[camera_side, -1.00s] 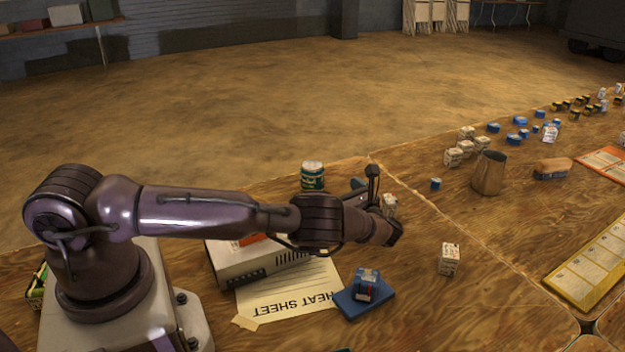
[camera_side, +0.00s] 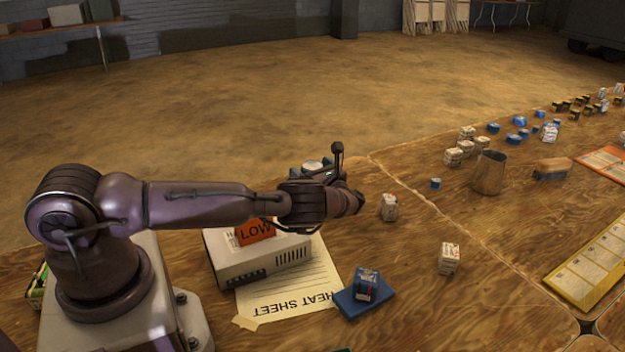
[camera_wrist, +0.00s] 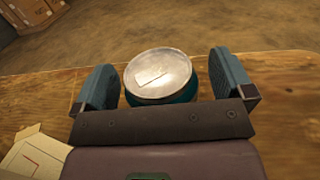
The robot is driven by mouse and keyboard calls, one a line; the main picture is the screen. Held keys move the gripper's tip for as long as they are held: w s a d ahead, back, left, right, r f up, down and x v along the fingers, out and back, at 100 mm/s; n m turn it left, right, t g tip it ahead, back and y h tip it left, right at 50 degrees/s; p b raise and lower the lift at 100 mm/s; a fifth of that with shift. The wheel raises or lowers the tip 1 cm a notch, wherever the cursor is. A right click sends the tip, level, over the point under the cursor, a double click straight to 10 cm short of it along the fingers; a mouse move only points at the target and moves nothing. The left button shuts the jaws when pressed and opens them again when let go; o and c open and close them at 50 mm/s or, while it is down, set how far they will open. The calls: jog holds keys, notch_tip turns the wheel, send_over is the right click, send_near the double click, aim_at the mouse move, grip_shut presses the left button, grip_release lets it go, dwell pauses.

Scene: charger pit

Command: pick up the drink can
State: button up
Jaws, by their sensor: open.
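The drink can (camera_wrist: 160,75) stands upright in the wrist view, with a silver lid and a dark green body. It lies between the two teal fingers of my gripper (camera_wrist: 166,84), which are apart, with a gap on each side of the can. In the side view only the can's silver top (camera_side: 312,165) shows, behind my wrist; the rest of it is hidden. My gripper (camera_side: 318,172) is mostly hidden there by my own arm.
A pale box device (camera_side: 262,262) with an orange sign (camera_side: 256,230) stands below my arm. A heat sheet (camera_side: 290,285), a blue block on a blue base (camera_side: 365,292) and small cartons (camera_side: 389,207) lie to the right. A brown mug (camera_side: 490,173) stands farther off.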

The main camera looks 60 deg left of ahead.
jog(key=c, duration=1.2)
jog(key=shift+o, duration=0.2)
